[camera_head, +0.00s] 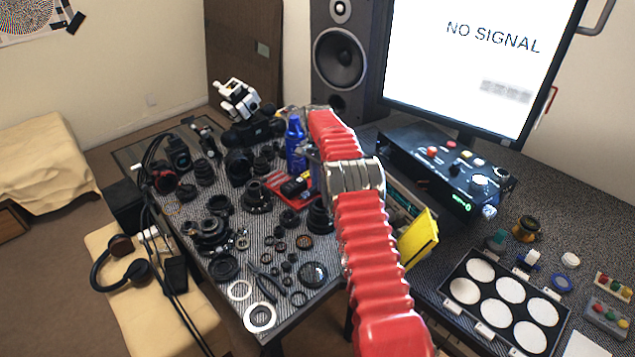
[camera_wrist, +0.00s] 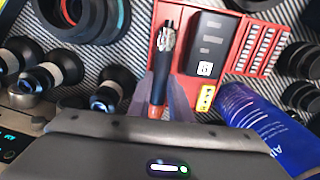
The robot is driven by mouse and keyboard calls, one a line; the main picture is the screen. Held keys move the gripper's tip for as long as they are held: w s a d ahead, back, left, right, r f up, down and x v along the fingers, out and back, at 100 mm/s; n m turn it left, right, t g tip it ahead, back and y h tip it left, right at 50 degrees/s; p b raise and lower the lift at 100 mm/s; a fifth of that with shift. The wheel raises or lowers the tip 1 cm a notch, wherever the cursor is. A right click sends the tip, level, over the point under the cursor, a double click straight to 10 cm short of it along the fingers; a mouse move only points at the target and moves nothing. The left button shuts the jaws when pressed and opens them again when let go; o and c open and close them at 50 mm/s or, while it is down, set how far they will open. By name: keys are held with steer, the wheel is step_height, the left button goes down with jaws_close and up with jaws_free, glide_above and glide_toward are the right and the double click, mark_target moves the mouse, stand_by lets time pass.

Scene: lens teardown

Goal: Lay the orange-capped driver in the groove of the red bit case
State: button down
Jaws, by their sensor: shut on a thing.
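The driver (camera_wrist: 166,45) is dark with a silver collar, and its orange cap (camera_wrist: 157,112) points toward my wrist in the wrist view. My gripper (camera_wrist: 160,84) is shut on the driver, one finger on each side of its handle. The driver's far end lies over the left part of the red bit case (camera_wrist: 240,47). I cannot tell whether it touches the case or hangs above it. The case also shows in the head view (camera_head: 277,184), just left of my red arm.
A blue can (camera_wrist: 262,128) stands close right of my gripper in the wrist view. A black box (camera_wrist: 206,45) and rows of bits (camera_wrist: 266,50) fill the case's right side. Lens rings crowd the left. In the head view, a monitor (camera_head: 480,60) stands behind the bench.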

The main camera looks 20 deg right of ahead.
steer(key=shift+f, duration=0.15)
steer(key=c, duration=1.6)
jaws_free()
step_height(320, 180, up, 12)
steer(key=shift+r, duration=0.25)
steer(key=shift+r, duration=0.1)
